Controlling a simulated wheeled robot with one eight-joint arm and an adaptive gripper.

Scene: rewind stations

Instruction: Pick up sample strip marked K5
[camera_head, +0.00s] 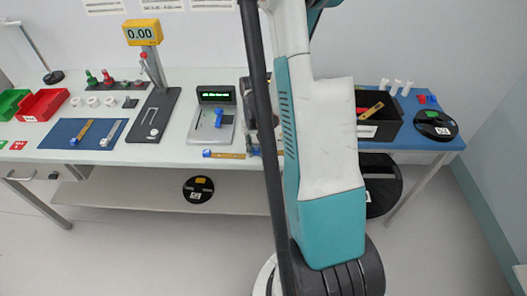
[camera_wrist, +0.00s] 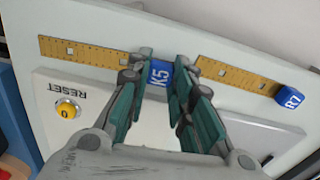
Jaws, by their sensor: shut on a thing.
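The sample strip marked K5 has a blue tag (camera_wrist: 158,76) and a yellow perforated strip (camera_wrist: 85,55) running left from it in the wrist view. My gripper (camera_wrist: 161,72) is shut on the blue tag, one finger on each side. The lettering faces the wrist camera. In the head view my arm hides most of my gripper, and only a bit of blue (camera_head: 253,151) shows near the bench's front edge. I cannot tell if the strip touches the bench.
Another yellow strip (camera_wrist: 232,75), with a blue tag reading R7 (camera_wrist: 290,100), lies right beside my gripper in the wrist view. A white device with a yellow RESET button (camera_wrist: 68,112) is close by.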

